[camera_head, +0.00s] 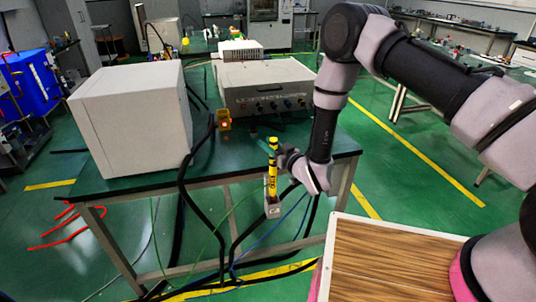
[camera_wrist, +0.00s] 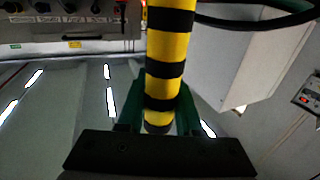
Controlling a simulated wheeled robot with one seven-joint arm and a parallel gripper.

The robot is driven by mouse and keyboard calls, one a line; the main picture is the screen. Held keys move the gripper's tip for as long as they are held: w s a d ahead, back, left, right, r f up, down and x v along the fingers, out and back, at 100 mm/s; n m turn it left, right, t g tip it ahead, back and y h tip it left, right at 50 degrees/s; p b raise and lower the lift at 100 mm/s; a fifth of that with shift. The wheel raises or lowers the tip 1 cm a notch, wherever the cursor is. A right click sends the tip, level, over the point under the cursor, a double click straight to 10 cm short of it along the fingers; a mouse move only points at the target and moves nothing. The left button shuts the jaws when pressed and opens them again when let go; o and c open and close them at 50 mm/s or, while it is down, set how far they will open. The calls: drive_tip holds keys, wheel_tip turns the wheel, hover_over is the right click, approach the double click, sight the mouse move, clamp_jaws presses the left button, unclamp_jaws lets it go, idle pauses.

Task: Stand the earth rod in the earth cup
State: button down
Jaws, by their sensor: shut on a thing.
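The earth rod (camera_head: 272,170) is yellow with black bands and looks upright in the head view, in front of the table's front edge. My gripper (camera_head: 279,152) is shut on the rod from the right, around its upper part. The earth cup (camera_head: 272,209) is a small grey block directly under the rod in the picture. The rod's lower end meets the top of the cup there; I cannot tell whether it is inside or in front of it. In the wrist view the rod (camera_wrist: 167,55) runs between the green fingers of my gripper (camera_wrist: 160,105).
A large white box (camera_head: 130,120) and a grey instrument (camera_head: 265,88) stand on the green table (camera_head: 130,183). A small yellow device with a red light (camera_head: 224,120) sits between them. Black, green and blue cables hang below the front edge. A wooden-topped surface (camera_head: 385,265) is at the lower right.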

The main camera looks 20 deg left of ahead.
wheel_tip(320, 180, up, 6)
idle(0.5)
